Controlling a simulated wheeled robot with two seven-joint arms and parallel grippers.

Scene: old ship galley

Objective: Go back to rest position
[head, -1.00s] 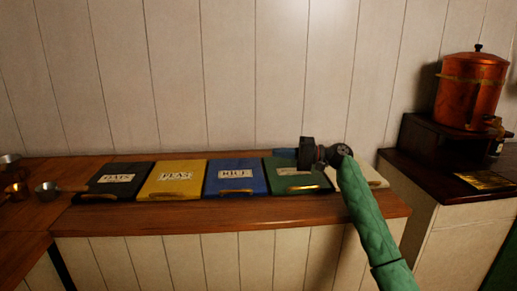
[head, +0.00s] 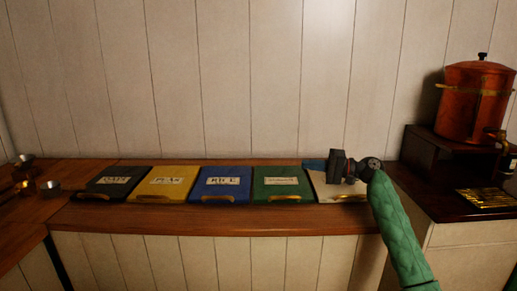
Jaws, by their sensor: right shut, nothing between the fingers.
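My right gripper (head: 318,164) is above the cream lid at the right end of the row, its fingers pointing left. It is shut and empty. The green-sleeved right arm comes in from the lower right. My left gripper is not in view. The row of flat lids with brass handles lies on the wooden counter: black (head: 108,183), yellow (head: 163,182), blue (head: 222,182), green (head: 282,183) and cream (head: 336,188). All the lids lie closed. The gripper and wrist hide part of the cream lid.
A copper urn (head: 473,100) stands on a dark wooden stand (head: 446,153) at the right. A brass plate (head: 486,198) lies before it. Metal scoops (head: 50,187) sit at the far left. A panelled wall (head: 250,80) closes the back. The air above the left lids is clear.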

